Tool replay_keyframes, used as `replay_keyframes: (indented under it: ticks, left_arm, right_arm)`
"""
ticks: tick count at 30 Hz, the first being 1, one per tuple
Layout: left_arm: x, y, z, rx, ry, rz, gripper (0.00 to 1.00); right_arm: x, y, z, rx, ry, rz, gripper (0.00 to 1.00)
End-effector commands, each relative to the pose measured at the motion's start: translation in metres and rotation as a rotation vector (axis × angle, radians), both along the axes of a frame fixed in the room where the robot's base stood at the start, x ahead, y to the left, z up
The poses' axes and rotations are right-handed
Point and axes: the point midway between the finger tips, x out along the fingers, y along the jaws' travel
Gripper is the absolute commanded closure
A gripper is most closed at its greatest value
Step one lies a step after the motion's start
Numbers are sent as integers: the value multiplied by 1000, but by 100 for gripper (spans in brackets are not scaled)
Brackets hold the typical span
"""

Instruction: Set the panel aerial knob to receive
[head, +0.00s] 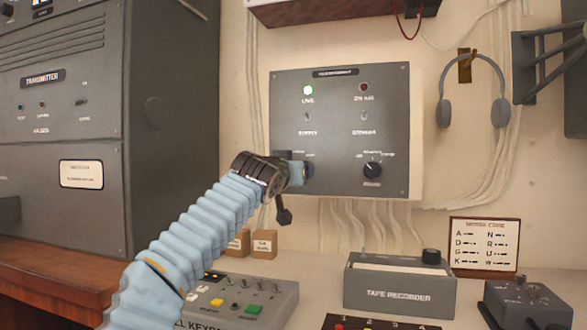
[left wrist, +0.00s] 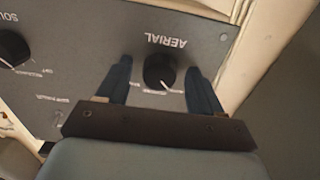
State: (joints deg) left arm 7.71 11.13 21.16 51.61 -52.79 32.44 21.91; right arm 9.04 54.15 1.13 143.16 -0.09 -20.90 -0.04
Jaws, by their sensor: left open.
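The grey wall panel (head: 340,130) holds lamps and knobs. The black aerial knob (left wrist: 158,70) shows in the left wrist view, where its AERIAL label is upside down. Small lettering lies around the knob, too blurred to read surely; a pale mark shows on the knob's lower edge. My left gripper (head: 308,170) is at the panel's lower left in the head view and hides the aerial knob there. In the left wrist view its open blue fingers (left wrist: 158,66) stand on either side of the knob. I cannot tell whether they touch it. My right gripper is not in view.
A second knob (head: 372,170) is at the panel's lower right. Below stand a tape recorder (head: 400,287) and a keypad unit (head: 245,300). A headset (head: 473,85) hangs right; a transmitter cabinet (head: 65,125) stands left.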

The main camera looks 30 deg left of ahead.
Motion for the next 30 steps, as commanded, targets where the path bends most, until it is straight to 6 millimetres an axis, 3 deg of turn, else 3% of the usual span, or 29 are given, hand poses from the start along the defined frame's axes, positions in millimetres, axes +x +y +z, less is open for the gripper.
replay_keyframes:
  ticks: [4, 15, 23, 30]
  left_arm:
    - [0, 0, 0, 0, 0, 0, 35]
    - [-1, 0, 0, 0, 0, 0, 89]
    - [-1, 0, 1, 31, 7, 1, 89]
    - [-1, 0, 3, 157, 36, 1, 89]
  right_arm:
    - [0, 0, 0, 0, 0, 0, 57]
    - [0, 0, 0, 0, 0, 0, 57]
    - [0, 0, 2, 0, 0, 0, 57]
    - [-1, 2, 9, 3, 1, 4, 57]
